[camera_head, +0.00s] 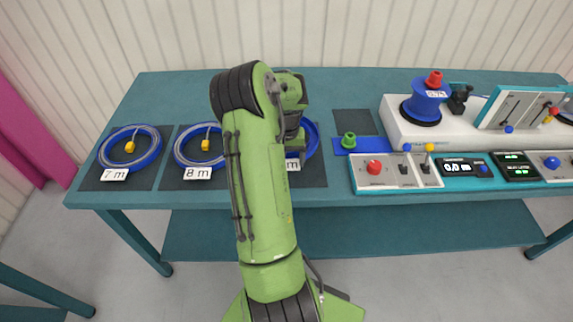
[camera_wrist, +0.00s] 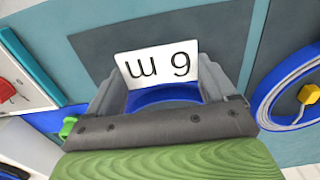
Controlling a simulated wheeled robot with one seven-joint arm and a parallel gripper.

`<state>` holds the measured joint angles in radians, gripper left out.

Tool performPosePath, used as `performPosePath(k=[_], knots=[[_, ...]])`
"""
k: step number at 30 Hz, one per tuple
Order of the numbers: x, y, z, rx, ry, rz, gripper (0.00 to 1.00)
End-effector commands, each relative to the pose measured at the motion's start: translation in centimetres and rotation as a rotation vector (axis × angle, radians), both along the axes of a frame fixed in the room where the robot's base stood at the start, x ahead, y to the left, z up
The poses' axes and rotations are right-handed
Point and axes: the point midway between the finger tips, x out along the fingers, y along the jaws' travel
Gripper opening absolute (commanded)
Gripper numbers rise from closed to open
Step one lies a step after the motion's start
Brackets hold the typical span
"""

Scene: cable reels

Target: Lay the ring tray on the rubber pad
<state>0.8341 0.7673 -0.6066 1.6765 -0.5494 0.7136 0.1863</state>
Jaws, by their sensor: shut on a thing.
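The ring tray, a blue ring with a white label reading 9 m, is partly hidden by my arm in the head view (camera_head: 314,138). In the wrist view its blue rim (camera_wrist: 160,96) shows between my fingers, with the label (camera_wrist: 158,66) just beyond. My gripper (camera_wrist: 165,100) is shut on it. A dark grey pad (camera_head: 311,176) lies below the tray at the table's front; it fills much of the wrist view (camera_wrist: 110,40). I cannot tell whether the tray touches the pad. A smaller bare dark pad (camera_head: 354,122) lies behind and to the right.
Blue rings labelled 7 m (camera_head: 155,154) and 8 m (camera_head: 181,150) lie on dark mats to the left. A green knob (camera_head: 348,140) stands close on the right. A control panel (camera_head: 383,184) and a white machine with a blue reel (camera_head: 424,100) occupy the right side.

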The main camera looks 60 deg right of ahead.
Motion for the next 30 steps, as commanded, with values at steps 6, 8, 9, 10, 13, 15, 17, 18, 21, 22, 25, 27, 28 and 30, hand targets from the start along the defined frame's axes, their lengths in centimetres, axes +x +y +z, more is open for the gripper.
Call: performPosePath(k=[6,8,9,10,13,15,17,18,21,22,25,27,28,30], knots=[[0.33,-0.60,-0.19,0.000,-0.001,0.000,0.06],[0.33,-0.58,-0.19,0.000,-0.001,0.000,0.06],[0.33,-0.58,-0.19,0.000,-0.001,0.000,0.06],[0.33,-0.58,-0.19,0.000,-0.001,0.000,0.06],[0.32,-0.57,-0.19,0.000,-0.001,0.000,0.06],[0.31,-0.54,-0.22,0.000,-0.001,0.000,0.06],[0.23,-0.42,-0.35,0.000,-0.001,-0.001,0.06],[0.19,-0.36,-0.41,0.000,-0.001,-0.001,0.06],[0.20,-0.38,-0.36,0.000,-0.001,0.000,0.06],[0.20,-0.38,-0.36,0.000,-0.001,0.000,0.06],[0.20,-0.38,-0.35,0.000,-0.001,0.000,0.06],[0.20,-0.38,-0.41,0.000,-0.001,0.000,0.06],[0.21,-0.38,-0.49,0.000,-0.001,0.000,0.06],[0.22,-0.36,-0.86,0.000,-0.001,0.000,0.06]])
